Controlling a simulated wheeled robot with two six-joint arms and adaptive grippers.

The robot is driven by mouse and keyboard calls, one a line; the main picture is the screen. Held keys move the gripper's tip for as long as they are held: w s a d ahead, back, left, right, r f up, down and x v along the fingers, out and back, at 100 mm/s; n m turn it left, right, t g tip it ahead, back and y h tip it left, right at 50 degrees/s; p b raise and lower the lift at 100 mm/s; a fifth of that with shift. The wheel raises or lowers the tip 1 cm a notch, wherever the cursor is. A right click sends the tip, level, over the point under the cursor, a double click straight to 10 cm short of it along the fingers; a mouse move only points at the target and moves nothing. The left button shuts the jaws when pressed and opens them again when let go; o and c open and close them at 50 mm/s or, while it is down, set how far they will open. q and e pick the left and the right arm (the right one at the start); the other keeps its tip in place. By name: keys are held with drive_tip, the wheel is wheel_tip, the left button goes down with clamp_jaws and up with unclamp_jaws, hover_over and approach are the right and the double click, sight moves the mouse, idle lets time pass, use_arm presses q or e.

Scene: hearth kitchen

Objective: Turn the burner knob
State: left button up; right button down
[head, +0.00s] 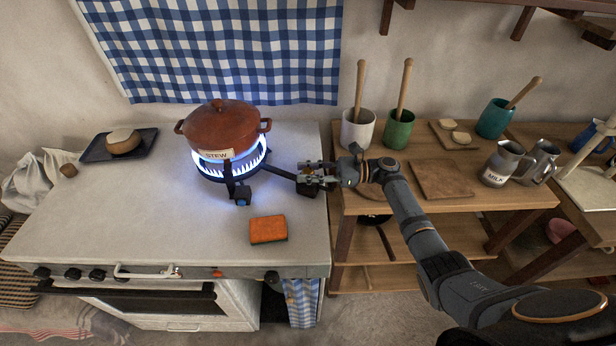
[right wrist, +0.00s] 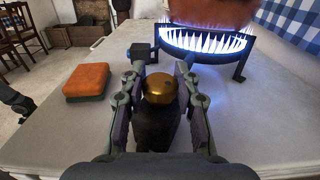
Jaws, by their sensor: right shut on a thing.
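My right gripper (head: 318,177) reaches in from the right, over the stove top's right edge. In the right wrist view, its two fingers (right wrist: 160,70) stand on either side of a round brass burner knob (right wrist: 158,88) on a dark block, shut on it. The knob is hidden by the gripper in the head view. A dark arm runs from there to the ring burner (head: 228,172), which also shows in the right wrist view (right wrist: 206,41). Blue flames burn on it under the brown lidded pot marked STEW (head: 218,130). My left gripper is not in view.
An orange sponge (head: 268,229) lies on the stove top in front of the burner. A dark tray (head: 92,151) with a round loaf is at the back left. Right of the stove, a wooden table (head: 480,203) holds cups, boards and a MILK jug (head: 502,164).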

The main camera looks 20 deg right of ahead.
idle(0.4)
drive_tip(key=c, duration=1)
unclamp_jaws()
drive_tip(key=shift+o, duration=0.2)
drive_tip(key=v, duration=1.2)
